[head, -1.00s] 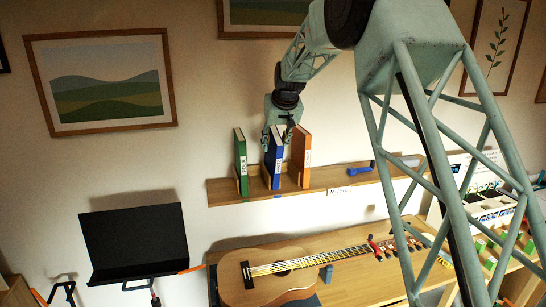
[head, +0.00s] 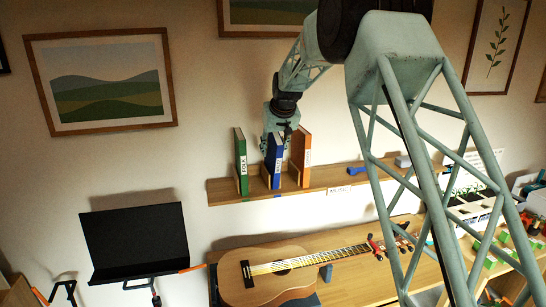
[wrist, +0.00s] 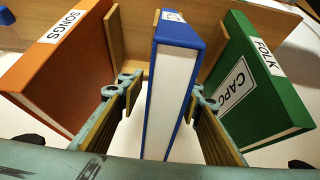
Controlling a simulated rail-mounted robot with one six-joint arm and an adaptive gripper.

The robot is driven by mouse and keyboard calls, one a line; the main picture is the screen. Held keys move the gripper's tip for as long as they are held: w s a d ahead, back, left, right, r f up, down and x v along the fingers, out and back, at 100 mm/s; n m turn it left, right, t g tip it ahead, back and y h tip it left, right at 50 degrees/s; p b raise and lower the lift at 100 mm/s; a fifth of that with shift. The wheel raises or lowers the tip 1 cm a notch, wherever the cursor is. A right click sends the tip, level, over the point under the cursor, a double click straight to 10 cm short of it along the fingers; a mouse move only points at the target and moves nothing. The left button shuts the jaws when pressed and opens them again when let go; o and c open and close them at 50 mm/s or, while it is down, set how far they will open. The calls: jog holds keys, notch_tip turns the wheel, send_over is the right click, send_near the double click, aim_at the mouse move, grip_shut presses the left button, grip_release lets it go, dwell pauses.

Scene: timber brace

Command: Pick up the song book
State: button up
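The song book is the orange book (head: 301,155) at the right end of the row on the wall shelf in the head view. Its SONGS label shows on the orange book (wrist: 62,65) at the left of the wrist view. My gripper (head: 276,148) is at the upper part of the blue book (head: 274,165), the middle one. In the wrist view my gripper (wrist: 165,105) has one finger on each side of the blue book (wrist: 172,85). Gaps show beside it, so the gripper looks open. The orange book stands outside the fingers.
A green book (head: 240,162) labelled FOLK stands left of the blue one. Wooden dividers (wrist: 208,55) stand between the books. The shelf (head: 222,192) is clear right of the orange book up to a small blue object (head: 357,170). A guitar (head: 265,275) lies below.

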aim_at(273, 140)
jog(key=shift+c, duration=0.3)
grip_shut()
jog(key=shift+r, duration=0.2)
jog(key=s+d+r+b, duration=0.1)
jog(key=s+d+b, duration=0.2)
jog(key=s, duration=0.5)
jog(key=s+d+r+b, duration=0.2)
jog(key=s+b, duration=0.3)
jog(key=s, duration=0.4)
jog(key=shift+d, duration=0.5)
dwell(0.7)
